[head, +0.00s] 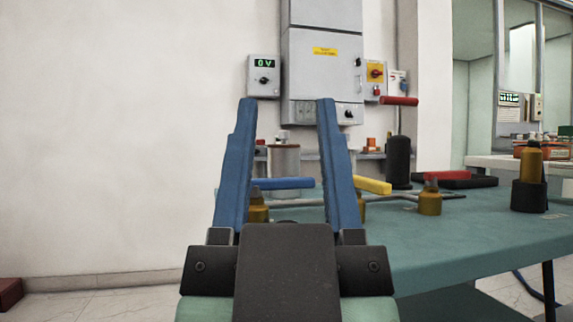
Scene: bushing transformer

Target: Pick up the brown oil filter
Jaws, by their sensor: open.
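My gripper (287,103) is open in the head view. Its two blue fingers point up and away, with nothing held between them. Several small ochre-brown, bottle-shaped pieces stand on the green table (480,232). One brown piece (258,208) is partly hidden behind the left finger. Another brown piece (429,199) stands upright to the right of the gripper. A third brown piece (530,165) sits upright in a black base at the far right. A pale cylinder (285,160) shows between the fingers, farther back. I cannot tell which one is the oil filter.
Blue (284,183) and yellow (372,186) handles lie across the table behind the fingers. A grey cabinet (323,70) hangs on the wall. The front right tabletop is clear.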

